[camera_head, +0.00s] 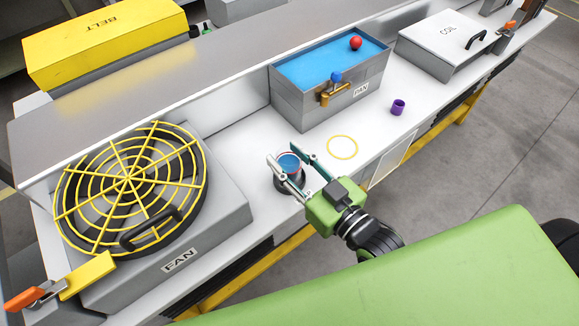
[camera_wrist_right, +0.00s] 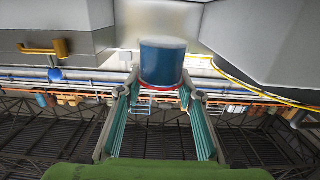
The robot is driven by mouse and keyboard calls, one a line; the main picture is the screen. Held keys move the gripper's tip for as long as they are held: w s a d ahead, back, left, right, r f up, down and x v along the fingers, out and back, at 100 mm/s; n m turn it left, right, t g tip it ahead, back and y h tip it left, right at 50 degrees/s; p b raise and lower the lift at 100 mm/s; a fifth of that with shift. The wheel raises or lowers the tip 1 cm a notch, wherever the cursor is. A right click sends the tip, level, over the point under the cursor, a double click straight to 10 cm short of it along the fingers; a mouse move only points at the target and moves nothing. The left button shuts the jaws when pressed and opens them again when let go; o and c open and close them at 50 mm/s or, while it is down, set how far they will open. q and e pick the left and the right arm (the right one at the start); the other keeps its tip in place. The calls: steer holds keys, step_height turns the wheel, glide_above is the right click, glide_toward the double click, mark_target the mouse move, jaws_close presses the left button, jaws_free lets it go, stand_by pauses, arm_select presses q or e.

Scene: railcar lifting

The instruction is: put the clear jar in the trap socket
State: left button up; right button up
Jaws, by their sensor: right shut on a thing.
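The clear jar (camera_head: 289,161) holds blue contents and has a red ring at its rim. It also shows in the right wrist view (camera_wrist_right: 163,62), between the two fingers. My right gripper (camera_head: 283,154) is shut on the jar, with one finger on each side. A dark round socket (camera_head: 290,184) shows just below the jar, at the front edge of the bench. I cannot tell whether the jar rests in the socket or hangs above it. My left gripper is not in view.
A yellow ring (camera_head: 342,147) lies on the white bench right of the jar. The grey PAN box (camera_head: 291,103) with blue liquid stands behind. The caged FAN unit (camera_head: 225,225) stands left. A purple cup (camera_head: 397,107) and COIL box (camera_head: 437,61) stand further right.

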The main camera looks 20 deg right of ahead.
mark_target(291, 168)
steer(key=shift+w+d+f, duration=0.2)
steer(key=shift+w+f, duration=0.25)
steer(key=shift+f, duration=0.1)
steer(key=shift+w+d+f, duration=0.15)
steer(key=shift+w+f, duration=0.3)
steer(key=shift+f, duration=1.75)
steer(key=shift+b, duration=0.3)
steer(key=o, duration=1.2)
steer(key=shift+f, duration=0.1)
steer(key=shift+s+d, duration=0.1)
steer(key=b+v, duration=0.1)
steer(key=v, duration=1)
steer(key=shift+s, duration=0.35)
steer(key=shift+d, duration=0.1)
